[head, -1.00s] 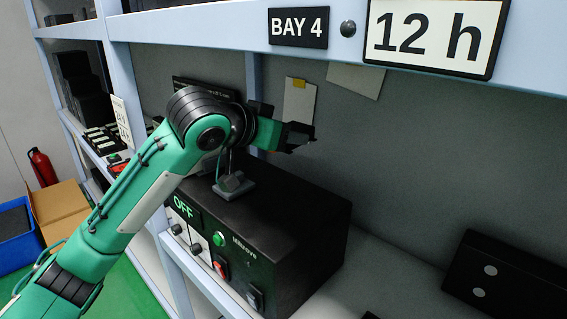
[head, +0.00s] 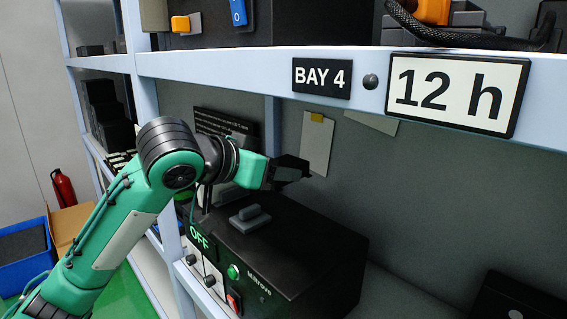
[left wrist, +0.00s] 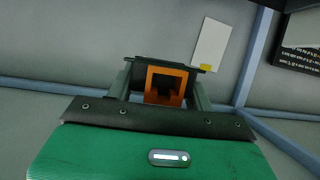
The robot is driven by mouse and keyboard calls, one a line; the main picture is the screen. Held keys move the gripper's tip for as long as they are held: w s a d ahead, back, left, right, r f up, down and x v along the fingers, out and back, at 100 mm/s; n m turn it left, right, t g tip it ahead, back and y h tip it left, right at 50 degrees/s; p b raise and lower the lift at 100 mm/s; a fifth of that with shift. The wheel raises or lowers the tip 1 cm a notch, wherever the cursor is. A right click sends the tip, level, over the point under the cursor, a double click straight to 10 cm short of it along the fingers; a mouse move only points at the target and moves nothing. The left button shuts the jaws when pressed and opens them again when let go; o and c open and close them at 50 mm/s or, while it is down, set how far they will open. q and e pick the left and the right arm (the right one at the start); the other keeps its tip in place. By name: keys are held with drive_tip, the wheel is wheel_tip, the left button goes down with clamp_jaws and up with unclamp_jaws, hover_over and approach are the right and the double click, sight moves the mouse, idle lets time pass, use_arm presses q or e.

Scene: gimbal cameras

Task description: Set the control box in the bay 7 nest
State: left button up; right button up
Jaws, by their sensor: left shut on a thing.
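My left gripper (head: 292,172) is above the black box at the bay marked BAY 4, in front of the back wall. In the left wrist view, an orange thing with a dark middle (left wrist: 165,84) sits between the fingers of the left gripper (left wrist: 160,88), which is shut on it. I cannot tell whether this is the control box. In the head view the held thing is not clear. No bay 7 sign or nest can be made out. My right gripper is not in view.
The black box (head: 300,250) with a green OFF readout stands on the shelf below my gripper, a grey handle-like piece (head: 250,219) on top. The shelf beam (head: 220,68) with the BAY 4 sign (head: 321,78) crosses above. A blue bin (head: 22,258) stands at lower left.

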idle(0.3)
use_arm(q)
drive_tip(key=s+a+p, duration=0.1)
drive_tip(key=s+a, duration=0.4)
drive_tip(key=shift+p, duration=0.3)
idle(0.3)
drive_tip(key=s+a+p, duration=0.1)
drive_tip(key=s+a, duration=0.4)
idle(0.5)
drive_tip(key=shift+p, duration=0.3)
drive_tip(key=s+a+b, duration=0.1)
drive_tip(key=s+a, duration=0.4)
drive_tip(key=shift+b, duration=0.4)
